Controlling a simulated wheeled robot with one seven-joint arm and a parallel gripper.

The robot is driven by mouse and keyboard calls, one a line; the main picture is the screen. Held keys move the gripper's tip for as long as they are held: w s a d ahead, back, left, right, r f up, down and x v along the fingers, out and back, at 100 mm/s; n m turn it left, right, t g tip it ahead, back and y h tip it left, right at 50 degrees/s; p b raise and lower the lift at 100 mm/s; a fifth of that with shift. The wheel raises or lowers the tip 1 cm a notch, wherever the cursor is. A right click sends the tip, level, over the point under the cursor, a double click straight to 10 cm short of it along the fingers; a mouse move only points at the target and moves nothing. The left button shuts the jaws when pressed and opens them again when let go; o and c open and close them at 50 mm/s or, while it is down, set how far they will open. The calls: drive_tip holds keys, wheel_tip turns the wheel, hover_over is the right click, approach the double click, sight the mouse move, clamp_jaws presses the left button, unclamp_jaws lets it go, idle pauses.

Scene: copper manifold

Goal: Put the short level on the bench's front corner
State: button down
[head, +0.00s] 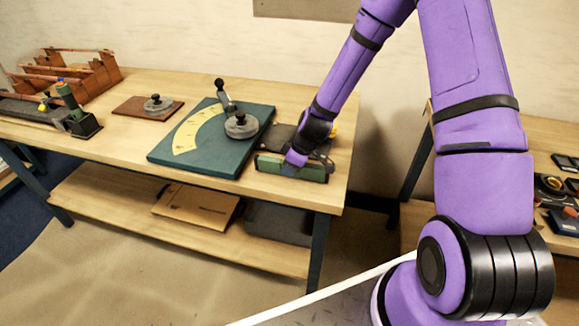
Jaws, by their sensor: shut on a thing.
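The short level (312,173) is a small green bar near the bench's front right corner. It lies roughly along the front edge. My gripper (291,162) reaches down from the upper right and is shut on the short level near its left part. The fingers hide some of it. I cannot tell whether its underside touches the bench top or hangs just above it. The bench (334,192) has a pale wooden top, and its front right corner is bare just right of the level.
A green board (185,165) with a yellow scale and a round grey piece lies left of my gripper. A dark object (284,135) sits behind the level. A brown plate (132,108) and a reddish rack (88,68) are farther left. Another bench (545,140) stands right, across a gap.

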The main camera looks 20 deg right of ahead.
drive_tip(key=c, duration=0.9)
unclamp_jaws()
drive_tip(key=v, duration=1.1)
drive_tip(key=s+r+m+h, duration=0.1)
drive_tip(key=s+r+m, duration=0.1)
drive_tip(key=s+r, duration=0.35)
drive_tip(key=s+d+r+m+h, duration=0.1)
drive_tip(key=s+r, duration=0.1)
drive_tip(key=r, duration=0.6)
drive_tip(key=s+r+m+h, duration=0.1)
drive_tip(key=s+r+m, duration=0.1)
drive_tip(key=s+r, duration=0.35)
drive_tip(key=shift+s+d+r+m+t+h, duration=0.15)
drive_tip(key=shift+s+d+r+m+t, duration=0.25)
drive_tip(key=shift+s+r+m, duration=1.15)
drive_tip(key=shift+s+d+r+m+t+h, duration=0.1)
drive_tip(key=shift+s+d+r+m+t, duration=0.3)
drive_tip(key=shift+s+r, duration=2.15)
drive_tip(key=shift+s+d+r+m+t+h, duration=0.15)
drive_tip(key=shift+s+d+r+m+t, duration=0.25)
drive_tip(key=shift+s+r+m, duration=1.6)
drive_tip(key=shift+s+f+n, duration=0.6)
drive_tip(key=shift+s+n, duration=0.15)
drive_tip(key=shift+n, duration=0.3)
